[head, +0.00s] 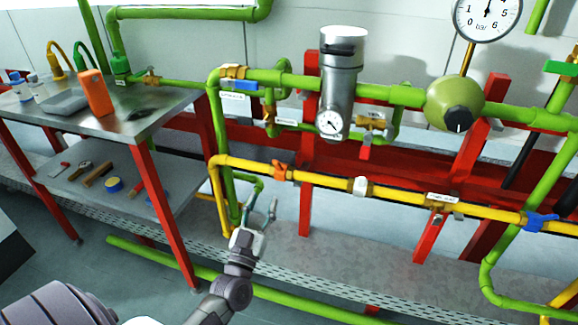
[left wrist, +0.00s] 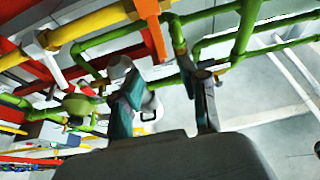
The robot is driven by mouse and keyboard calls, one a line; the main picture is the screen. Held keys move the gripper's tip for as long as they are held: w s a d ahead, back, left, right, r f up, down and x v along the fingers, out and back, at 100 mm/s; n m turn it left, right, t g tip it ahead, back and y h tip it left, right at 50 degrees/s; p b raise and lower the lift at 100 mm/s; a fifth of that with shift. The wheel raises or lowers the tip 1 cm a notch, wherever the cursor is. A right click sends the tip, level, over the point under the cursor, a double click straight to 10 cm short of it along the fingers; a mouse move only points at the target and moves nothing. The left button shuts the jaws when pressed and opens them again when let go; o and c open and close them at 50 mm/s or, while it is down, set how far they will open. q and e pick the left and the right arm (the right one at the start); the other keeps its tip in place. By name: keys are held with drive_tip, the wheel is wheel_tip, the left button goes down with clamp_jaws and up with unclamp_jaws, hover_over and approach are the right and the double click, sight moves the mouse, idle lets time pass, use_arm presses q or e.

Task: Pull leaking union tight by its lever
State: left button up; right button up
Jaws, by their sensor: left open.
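Several unions sit on the yellow pipe (head: 325,180): an orange one (head: 281,171), a white one (head: 360,186) and a blue one (head: 540,222). No leak shows clearly, so I cannot tell which one leaks. In the left wrist view, an orange piece like a lever (left wrist: 153,38) hangs from the orange collar on the yellow pipe, beyond the fingers. My left gripper (head: 258,218) is below and left of the orange union in the head view, apart from it. Its fingers (left wrist: 165,85) are spread with nothing clearly held between them. My right gripper is out of view.
Green pipes (head: 293,79) run above and beside the yellow one, on red supports (head: 305,215). A steel filter housing (head: 340,75) and a gauge (head: 487,14) stand above. At left is a bench (head: 140,125) with tools on its lower shelf. A perforated ledge (head: 340,256) runs below.

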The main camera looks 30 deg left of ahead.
sight(276, 166)
use_arm(q)
drive_tip(key=x, duration=1.2)
drive_tip(key=shift+f, duration=0.1)
clamp_jaws()
